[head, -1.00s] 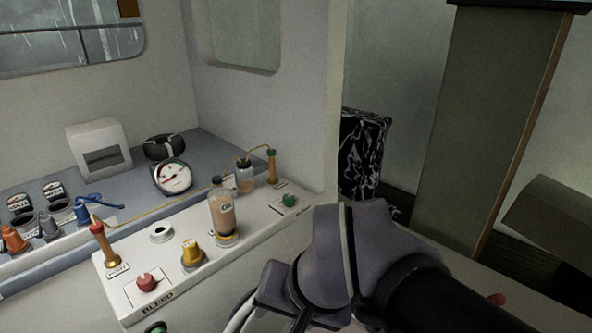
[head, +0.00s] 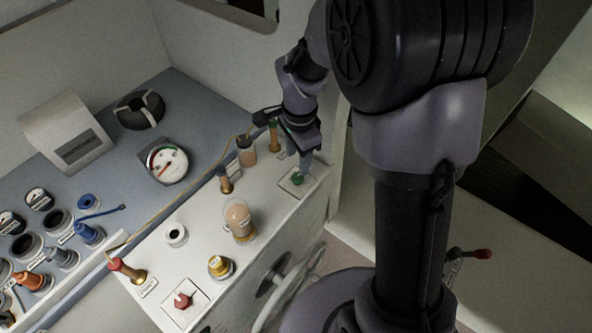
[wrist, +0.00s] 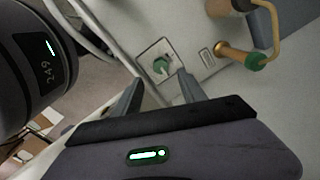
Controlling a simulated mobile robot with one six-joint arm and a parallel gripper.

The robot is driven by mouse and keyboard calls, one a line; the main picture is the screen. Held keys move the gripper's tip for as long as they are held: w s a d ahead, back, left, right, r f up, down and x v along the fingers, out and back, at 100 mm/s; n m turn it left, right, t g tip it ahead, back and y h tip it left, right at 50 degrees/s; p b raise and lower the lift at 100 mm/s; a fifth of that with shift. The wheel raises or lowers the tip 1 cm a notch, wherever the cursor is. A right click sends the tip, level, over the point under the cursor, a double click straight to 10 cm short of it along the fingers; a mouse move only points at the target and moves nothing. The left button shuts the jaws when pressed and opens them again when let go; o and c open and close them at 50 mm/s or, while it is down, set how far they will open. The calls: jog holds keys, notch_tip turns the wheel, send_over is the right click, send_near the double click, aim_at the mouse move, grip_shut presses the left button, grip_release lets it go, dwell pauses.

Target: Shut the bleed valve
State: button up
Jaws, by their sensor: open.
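A green knob (head: 297,178) sits on a square white plate at the far right end of the white panel (head: 205,245). In the wrist view the green knob (wrist: 161,66) shows upright just beyond my fingertips. A red knob (head: 183,299) sits on a similar plate at the panel's near left end. No readable label shows now which knob is the bleed valve. My gripper (wrist: 158,87) is open and empty, its fingers on either side of the line to the green knob. In the head view my gripper (head: 304,160) is at the green knob and partly hides it; contact is unclear.
A brass post with a green cap (wrist: 240,54) stands close to the green knob.

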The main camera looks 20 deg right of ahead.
aim_at(297, 177)
jog(key=f, duration=0.8)
jog(key=shift+w+b, duration=0.2)
jog(key=shift+b, duration=0.1)
grip_shut()
